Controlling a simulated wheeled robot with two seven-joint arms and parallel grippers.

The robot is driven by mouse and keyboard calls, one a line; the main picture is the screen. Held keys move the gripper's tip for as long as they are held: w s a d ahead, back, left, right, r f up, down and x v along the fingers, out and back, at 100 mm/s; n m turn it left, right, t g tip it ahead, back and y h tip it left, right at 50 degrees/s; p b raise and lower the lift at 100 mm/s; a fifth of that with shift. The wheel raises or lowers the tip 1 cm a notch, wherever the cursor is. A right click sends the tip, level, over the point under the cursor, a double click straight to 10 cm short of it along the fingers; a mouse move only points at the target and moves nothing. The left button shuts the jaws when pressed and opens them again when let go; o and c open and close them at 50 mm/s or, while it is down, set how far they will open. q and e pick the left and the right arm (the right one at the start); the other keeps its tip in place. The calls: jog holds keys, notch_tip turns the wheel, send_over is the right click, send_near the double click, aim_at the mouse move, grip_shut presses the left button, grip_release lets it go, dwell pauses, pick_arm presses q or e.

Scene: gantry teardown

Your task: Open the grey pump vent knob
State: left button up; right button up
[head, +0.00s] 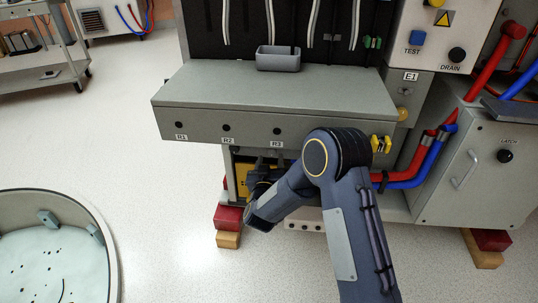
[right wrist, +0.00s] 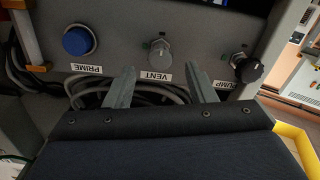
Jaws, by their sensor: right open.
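The grey vent knob (right wrist: 160,53) is on a grey panel above the label VENT in the right wrist view. It has a small round body and a metal collar. My right gripper (right wrist: 161,86) is open and empty, its two fingers pointing at the panel, one to each side below the knob and apart from it. In the head view my right gripper (head: 268,163) reaches under the grey bench, partly hidden by my arm; the knob is not visible there. My left gripper is not in view.
A blue PRIME button (right wrist: 79,40) is left of the knob and a black PUMP knob (right wrist: 247,67) right of it. Grey cables (right wrist: 150,92) hang below the panel. The bench (head: 270,95) overhangs the space, with a yellow box (head: 242,180) below it.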

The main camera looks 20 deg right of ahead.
aim_at(272, 153)
jog(key=shift+b+x, duration=0.5)
jog(key=shift+x, duration=1.65)
jog(key=c, duration=1)
jog(key=shift+o, duration=0.2)
jog(key=shift+a+r+n+p, duration=0.15)
jog(key=shift+r+n+p, duration=0.05)
jog(key=shift+n+p, duration=1.2)
jog(key=n+p, duration=0.3)
jog(key=n, duration=0.2)
jog(key=shift+f+n, duration=0.1)
jog(key=shift+n, duration=0.2)
jog(key=n+p, duration=0.1)
jog(key=n, duration=0.3)
jog(key=shift+f+p, duration=0.1)
jog(key=shift+p, duration=0.25)
jog(key=n+p, duration=0.1)
jog(key=n, duration=0.4)
jog(key=shift+f, duration=0.15)
jog(key=shift+n, duration=0.4)
jog(key=shift+s, duration=0.1)
